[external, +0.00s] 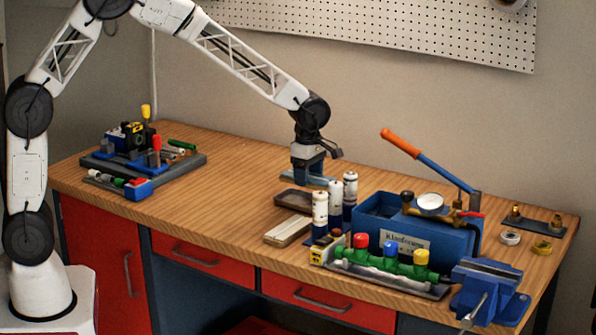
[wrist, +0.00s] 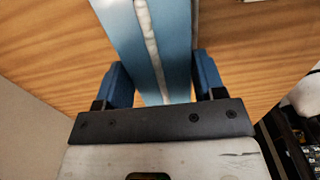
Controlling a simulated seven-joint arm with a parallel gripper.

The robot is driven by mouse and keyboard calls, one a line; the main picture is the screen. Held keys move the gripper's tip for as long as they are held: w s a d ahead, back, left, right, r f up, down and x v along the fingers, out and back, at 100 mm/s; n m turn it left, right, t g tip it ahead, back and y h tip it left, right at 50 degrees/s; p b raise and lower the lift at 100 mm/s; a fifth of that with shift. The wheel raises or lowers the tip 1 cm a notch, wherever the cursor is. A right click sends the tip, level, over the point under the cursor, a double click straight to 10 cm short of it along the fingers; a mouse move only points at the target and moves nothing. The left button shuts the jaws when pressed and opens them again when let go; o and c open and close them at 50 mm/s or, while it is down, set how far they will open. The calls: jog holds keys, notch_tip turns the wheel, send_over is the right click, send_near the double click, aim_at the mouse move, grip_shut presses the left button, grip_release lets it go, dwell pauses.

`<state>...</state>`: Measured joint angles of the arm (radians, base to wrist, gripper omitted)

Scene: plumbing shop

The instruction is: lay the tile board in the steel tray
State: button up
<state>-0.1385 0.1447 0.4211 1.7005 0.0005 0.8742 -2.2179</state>
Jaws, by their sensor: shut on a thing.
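My gripper (external: 316,180) is low over the middle of the bench, pointing down. In the wrist view its two blue fingers (wrist: 163,88) are shut on a light-blue board with a pale seam along it, which I take as the tile board (wrist: 172,45). The board runs out past the top of that view.
A pale two-strip block (external: 288,229) lies nearer the front edge. White-topped cylinders (external: 336,192), a blue toolbox (external: 370,213), a valve manifold (external: 385,257) and a vise (external: 490,287) crowd the right. A tool-filled grey base (external: 190,166) stands left. Bench between it and my gripper is clear.

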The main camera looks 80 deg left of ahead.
jog(key=shift+f, duration=2.45)
jog(key=o, duration=1.1)
jog(key=shift+r, duration=3.85)
jog(key=shift+r, duration=0.1)
